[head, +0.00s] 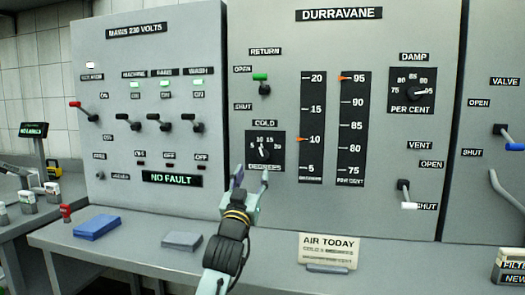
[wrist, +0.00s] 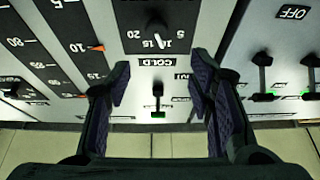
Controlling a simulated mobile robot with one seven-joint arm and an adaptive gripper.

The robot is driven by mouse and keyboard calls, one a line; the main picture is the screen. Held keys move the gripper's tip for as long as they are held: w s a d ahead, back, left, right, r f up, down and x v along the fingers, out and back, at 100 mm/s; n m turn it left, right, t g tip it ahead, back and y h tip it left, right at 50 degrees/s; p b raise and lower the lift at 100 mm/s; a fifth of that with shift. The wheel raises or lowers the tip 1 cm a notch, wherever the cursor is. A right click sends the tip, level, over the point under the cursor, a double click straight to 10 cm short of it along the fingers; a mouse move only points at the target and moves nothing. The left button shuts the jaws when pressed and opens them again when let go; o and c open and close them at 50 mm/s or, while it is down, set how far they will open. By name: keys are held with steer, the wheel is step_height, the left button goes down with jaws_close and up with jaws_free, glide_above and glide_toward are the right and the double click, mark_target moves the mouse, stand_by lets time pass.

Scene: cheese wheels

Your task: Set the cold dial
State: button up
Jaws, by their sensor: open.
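The cold dial (head: 264,152) is a dark knob on a black square plate in the middle of the large grey panel. Its white pointer tilts slightly left of straight up, near the 10. In the wrist view the dial (wrist: 157,36) appears upside down at the top centre, with the COLD label below it. My gripper (head: 252,178) is in front of the panel, just below the dial plate in the head view. Its two fingers are apart with nothing between them. In the wrist view my gripper (wrist: 160,82) frames the space below the dial; no touch shows.
The return lever (head: 262,86) with a green handle is above the dial. Two scales with orange markers, the left one (head: 313,130) near 10, are to its right. Levers (head: 160,120) stand at left.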

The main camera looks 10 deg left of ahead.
mark_target(263, 155)
steer(key=p+x, duration=0.1)
steer(key=x, duration=0.2)
steer(key=p+x, duration=0.1)
steer(key=x, duration=0.3)
steer(key=f+p+x, duration=0.1)
steer(key=p+x, duration=0.1)
steer(key=x, duration=0.2)
steer(key=shift+w+d, duration=0.3)
steer(key=shift+w, duration=0.05)
steer(key=shift+c, duration=0.4)
steer(key=c, duration=1.1)
steer(key=shift+o, duration=0.2)
